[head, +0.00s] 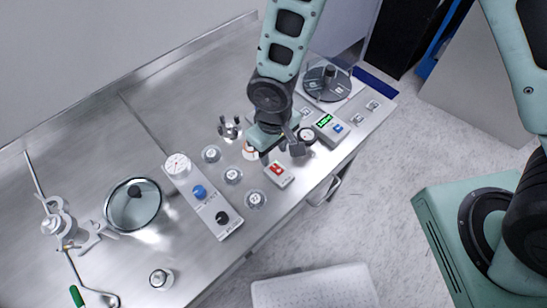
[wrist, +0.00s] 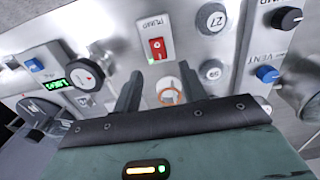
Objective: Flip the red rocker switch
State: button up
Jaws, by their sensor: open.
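The red rocker switch (head: 278,171) sits on a small white plate near the front edge of the steel bench. In the wrist view the red rocker (wrist: 157,47) shows on its white plate, labelled PUMP, with a green spot at the plate's lower end. My gripper (head: 283,141) hangs over the bench, behind and above the switch plate. In the wrist view its two dark fingers (wrist: 159,88) are spread apart with nothing between them. The switch lies beyond the fingertips and is not touched.
A panel with a gauge, a blue knob (head: 200,191) and a black knob (head: 222,217) stands left of the switch. Round labelled caps (head: 233,175) lie between. A green-display box (head: 326,124) and a round dark device (head: 328,82) are to the right. The bench front edge is close.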

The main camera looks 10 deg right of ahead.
aim_at(273, 166)
jog(key=shift+f+p, duration=0.35)
jog(key=shift+f, duration=2.25)
jog(key=shift+c, duration=0.3)
grip_shut()
